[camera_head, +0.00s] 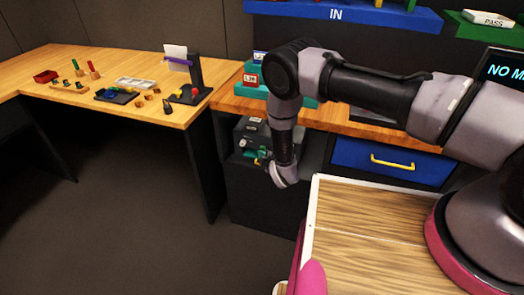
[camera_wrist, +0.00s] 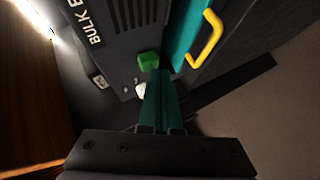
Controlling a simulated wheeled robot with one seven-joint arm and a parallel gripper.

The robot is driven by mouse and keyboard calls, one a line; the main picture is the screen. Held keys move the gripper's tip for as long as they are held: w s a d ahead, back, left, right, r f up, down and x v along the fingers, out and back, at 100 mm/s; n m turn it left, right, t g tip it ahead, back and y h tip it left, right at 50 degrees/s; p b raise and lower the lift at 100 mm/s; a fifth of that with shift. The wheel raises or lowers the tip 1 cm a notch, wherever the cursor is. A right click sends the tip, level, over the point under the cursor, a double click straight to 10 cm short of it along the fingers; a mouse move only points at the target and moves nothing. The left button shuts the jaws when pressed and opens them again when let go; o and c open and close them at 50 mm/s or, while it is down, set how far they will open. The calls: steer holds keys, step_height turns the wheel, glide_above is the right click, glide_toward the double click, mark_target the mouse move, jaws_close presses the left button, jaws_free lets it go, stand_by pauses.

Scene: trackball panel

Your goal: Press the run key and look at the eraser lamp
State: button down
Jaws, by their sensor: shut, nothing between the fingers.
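A dark box lettered "BULK E..." (camera_wrist: 120,25), the rest of the word out of frame, fills the upper part of the wrist view. A green key (camera_wrist: 148,61) stands out from its face, and I take it for the run key. My gripper (camera_wrist: 160,78) is shut and empty, its teal fingertips just beside the green key; I cannot tell whether they touch. A pale rounded part (camera_wrist: 140,90) sits beside the fingers, partly hidden. I cannot tell which part is the lamp. In the head view the box (camera_head: 252,126) is partly behind my arm.
A small pale-edged switch (camera_wrist: 100,81) is on the box. In the head view a blue drawer (camera_head: 350,158) is right of my wrist. A wooden table (camera_head: 60,55) with small objects stands left.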

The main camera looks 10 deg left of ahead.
steer(key=shift+w, duration=0.45)
stand_by(0.3)
steer(key=shift+s, duration=0.95)
steer(key=shift+s+a, duration=0.15)
steer(key=shift+s, duration=1.1)
steer(key=shift+s+a, duration=0.1)
steer(key=shift+s, duration=1.15)
steer(key=shift+s, duration=0.1)
